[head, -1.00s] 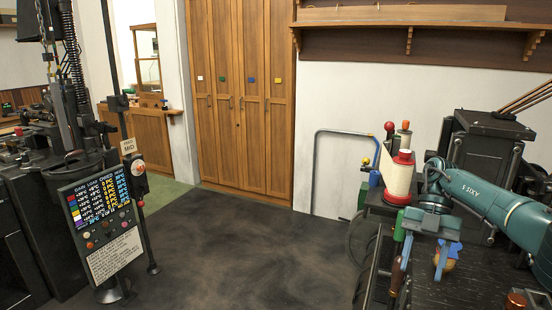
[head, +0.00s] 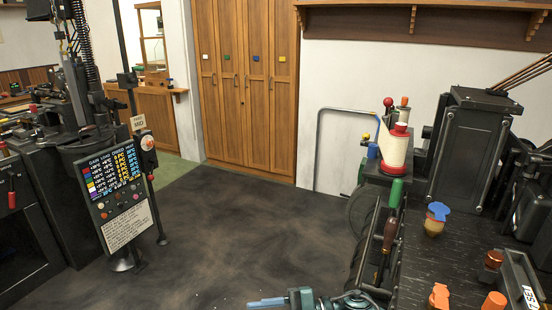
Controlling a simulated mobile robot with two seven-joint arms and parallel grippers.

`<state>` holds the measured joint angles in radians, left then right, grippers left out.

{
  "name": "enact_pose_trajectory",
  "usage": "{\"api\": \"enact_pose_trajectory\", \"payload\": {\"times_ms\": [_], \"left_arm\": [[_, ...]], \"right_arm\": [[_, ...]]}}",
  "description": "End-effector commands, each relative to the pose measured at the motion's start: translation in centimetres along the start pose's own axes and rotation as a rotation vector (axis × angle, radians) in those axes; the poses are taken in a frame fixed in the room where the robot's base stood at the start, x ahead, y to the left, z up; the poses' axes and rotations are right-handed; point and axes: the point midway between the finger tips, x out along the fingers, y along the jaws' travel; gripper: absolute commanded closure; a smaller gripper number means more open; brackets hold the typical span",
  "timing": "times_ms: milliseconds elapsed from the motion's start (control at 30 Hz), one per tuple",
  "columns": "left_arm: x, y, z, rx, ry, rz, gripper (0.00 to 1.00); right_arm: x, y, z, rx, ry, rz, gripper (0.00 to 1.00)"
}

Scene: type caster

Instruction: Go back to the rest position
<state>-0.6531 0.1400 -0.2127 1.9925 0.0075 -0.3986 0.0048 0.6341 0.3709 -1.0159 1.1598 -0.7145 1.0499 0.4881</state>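My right gripper (head: 267,302) shows at the bottom edge of the head view, low over the dark floor and left of the black bench. Its pale blue finger points left, and the teal wrist behind it is cut off by the frame. I cannot tell whether it is open or shut; nothing held shows. A small pot (head: 436,220) with a blue and orange top and a tan body stands on the black bench (head: 425,262), apart from the gripper. My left gripper is not in view.
Orange pieces (head: 438,297) and a dark red-brown piece (head: 490,263) are on the bench at right. A red-and-cream spool (head: 396,150) stands behind. A display board (head: 120,190) on a stand is at left. The middle floor (head: 235,230) is clear.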

Motion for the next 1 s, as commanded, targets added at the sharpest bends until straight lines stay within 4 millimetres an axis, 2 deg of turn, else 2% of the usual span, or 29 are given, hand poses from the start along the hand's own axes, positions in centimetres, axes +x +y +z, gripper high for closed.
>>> {"api": "enact_pose_trajectory", "payload": {"times_ms": [33, 100, 167, 233, 367, 467, 500, 600, 733, 833, 1000], "left_arm": [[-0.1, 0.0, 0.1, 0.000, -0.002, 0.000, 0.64], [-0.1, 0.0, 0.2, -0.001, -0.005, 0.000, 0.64], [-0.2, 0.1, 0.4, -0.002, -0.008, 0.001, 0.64], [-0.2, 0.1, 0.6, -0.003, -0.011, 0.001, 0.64], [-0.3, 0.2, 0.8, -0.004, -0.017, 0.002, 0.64], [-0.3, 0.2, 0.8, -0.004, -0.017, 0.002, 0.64], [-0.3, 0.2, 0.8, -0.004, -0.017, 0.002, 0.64], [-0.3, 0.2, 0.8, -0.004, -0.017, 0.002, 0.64], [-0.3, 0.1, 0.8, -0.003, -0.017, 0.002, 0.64], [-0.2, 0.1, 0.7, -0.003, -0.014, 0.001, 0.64], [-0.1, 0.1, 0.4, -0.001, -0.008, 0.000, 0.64]], "right_arm": [[1.4, -0.4, -0.6, 0.039, -0.005, 0.133, 0.50], [2.1, -0.1, -1.0, 0.094, -0.046, 0.315, 0.50], [1.9, -0.1, -1.0, 0.157, -0.099, 0.462, 0.50], [1.0, -0.4, -0.7, 0.245, -0.179, 0.621, 0.50], [-2.6, -2.9, 0.4, 0.446, -0.372, 0.866, 0.50], [-6.2, -6.7, 1.0, 0.626, -0.548, 1.002, 0.50], [-7.7, -8.6, 1.1, 0.701, -0.620, 1.043, 0.50], [-11.1, -13.5, 0.5, 0.877, -0.787, 1.106, 0.50], [-14.0, -18.9, -1.1, 1.052, -0.949, 1.128, 0.50], [-15.2, -21.2, -2.1, 1.132, -1.018, 1.126, 0.50], [-15.7, -22.4, -2.6, 1.171, -1.052, 1.121, 0.50]]}}
